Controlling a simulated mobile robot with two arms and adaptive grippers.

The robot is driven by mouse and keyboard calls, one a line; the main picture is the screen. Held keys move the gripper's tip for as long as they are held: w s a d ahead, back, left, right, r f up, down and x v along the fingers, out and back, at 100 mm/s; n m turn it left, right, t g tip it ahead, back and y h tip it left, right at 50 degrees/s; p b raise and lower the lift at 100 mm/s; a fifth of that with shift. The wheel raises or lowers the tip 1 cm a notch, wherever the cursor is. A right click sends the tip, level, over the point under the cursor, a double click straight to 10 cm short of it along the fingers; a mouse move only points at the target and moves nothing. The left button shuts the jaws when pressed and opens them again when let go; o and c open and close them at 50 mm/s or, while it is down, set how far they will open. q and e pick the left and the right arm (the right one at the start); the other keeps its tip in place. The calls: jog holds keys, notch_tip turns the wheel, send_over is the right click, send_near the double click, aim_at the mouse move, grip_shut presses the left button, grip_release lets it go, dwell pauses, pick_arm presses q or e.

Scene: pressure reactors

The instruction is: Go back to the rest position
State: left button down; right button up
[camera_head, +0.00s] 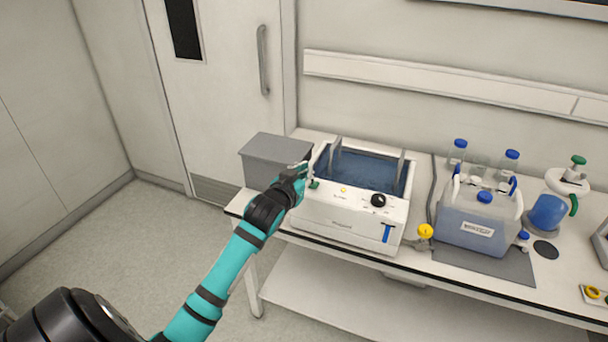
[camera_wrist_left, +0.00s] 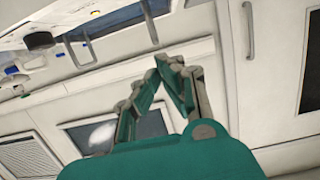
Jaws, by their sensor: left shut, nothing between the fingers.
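My left arm reaches in from the lower left in the head view. Its gripper (camera_head: 302,176) is at the front left corner of a white water bath (camera_head: 345,225) with blue liquid in its basin. The gripper is shut and empty. I cannot tell whether it touches the bath. In the left wrist view the fingertips of the left gripper (camera_wrist_left: 168,62) meet, with nothing between them. My right gripper is not in view.
To the right are a clear container (camera_head: 478,225), blue-capped bottles (camera_head: 457,152) and a blue flask (camera_head: 547,211). The floor (camera_head: 160,240) left of the bench is clear. A door (camera_head: 215,80) is behind.

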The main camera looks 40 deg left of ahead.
pick_arm(q)
jog(key=shift+s+r, duration=0.1)
jog(key=shift+s, duration=0.15)
dwell(0.4)
